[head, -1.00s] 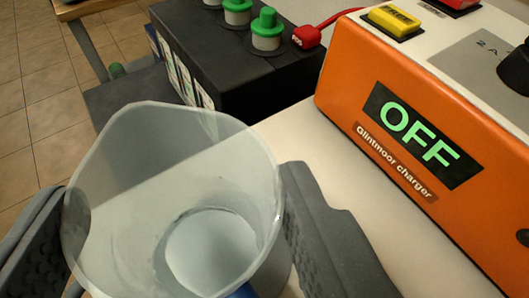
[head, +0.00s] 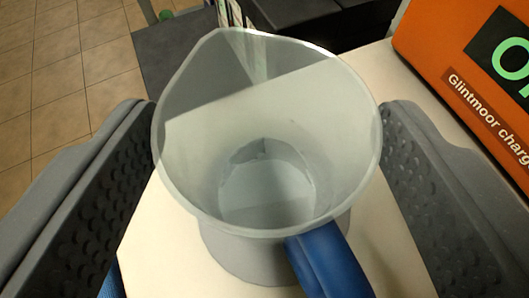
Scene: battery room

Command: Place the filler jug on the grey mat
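The filler jug (head: 265,120), a translucent pale jug with a blue handle (head: 328,268), stands upright in the middle of the head view, seen from above into its open mouth. My gripper (head: 268,170) is open, with one dark grey finger on each side of the jug. Pale surface shows between the lower jug and both fingers; near the rim the gaps look very small. The jug's base is over the cream bench top (head: 160,245), but its contact there is partly hidden. A flat dark grey patch (head: 178,62) lies behind the jug; I cannot tell whether it is the mat.
An orange charger (head: 460,60) stands close on the right, beyond the right finger. A black battery box (head: 300,12) is at the back, behind the jug. Tiled floor (head: 60,90) shows at the left, past the bench.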

